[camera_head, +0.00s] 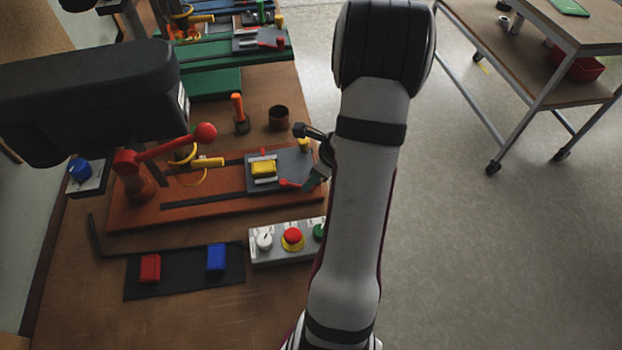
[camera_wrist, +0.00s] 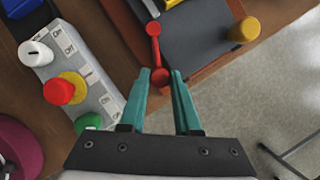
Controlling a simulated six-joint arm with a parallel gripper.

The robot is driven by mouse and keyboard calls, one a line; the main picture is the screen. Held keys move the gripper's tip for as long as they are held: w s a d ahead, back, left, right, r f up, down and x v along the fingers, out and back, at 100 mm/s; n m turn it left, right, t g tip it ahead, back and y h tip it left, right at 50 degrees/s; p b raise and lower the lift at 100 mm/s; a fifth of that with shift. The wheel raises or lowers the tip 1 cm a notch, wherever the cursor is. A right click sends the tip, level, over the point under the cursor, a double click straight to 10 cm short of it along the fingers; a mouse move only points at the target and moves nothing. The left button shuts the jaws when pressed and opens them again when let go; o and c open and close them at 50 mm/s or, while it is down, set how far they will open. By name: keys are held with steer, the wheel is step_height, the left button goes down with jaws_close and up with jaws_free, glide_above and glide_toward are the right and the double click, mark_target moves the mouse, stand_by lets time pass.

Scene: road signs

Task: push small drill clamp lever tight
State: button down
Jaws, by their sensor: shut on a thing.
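The small red clamp lever (camera_head: 290,184) sits at the front edge of the dark grey clamp plate (camera_head: 290,160) on the orange drill base (camera_head: 222,212). A yellow block (camera_head: 263,168) sits on that plate. In the wrist view, the lever (camera_wrist: 154,45) runs from a red pivot at the top down to a round knob. My gripper (camera_wrist: 161,74) has its teal fingers on either side of that knob, shut on it. In the head view, my gripper (camera_head: 309,184) reaches the lever's right end, and my arm hides part of the plate's right side.
A control box (camera_head: 264,243) with white, red and green knobs stands in front of the drill base. A dark mat (camera_head: 190,283) with red and blue blocks lies to its left.

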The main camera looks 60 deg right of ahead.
mark_target(302, 178)
steer(key=d+n, duration=0.1)
steer(key=w+d+n+y, duration=0.1)
steer(key=n, duration=0.1)
steer(key=shift+w+d+n+g+y, duration=0.25)
steer(key=shift+w+d+n+y, duration=0.1)
steer(key=shift+n, duration=0.55)
steer(key=shift+w+d+n+g+y, duration=0.25)
steer(key=shift+w+d+n, duration=0.1)
steer(key=shift+n, duration=0.55)
steer(key=shift+w, duration=0.1)
steer(key=c, duration=0.6)
jaws_free()
steer(key=v, duration=1.5)
steer(key=shift+d+r, duration=0.2)
steer(key=shift+r, duration=0.15)
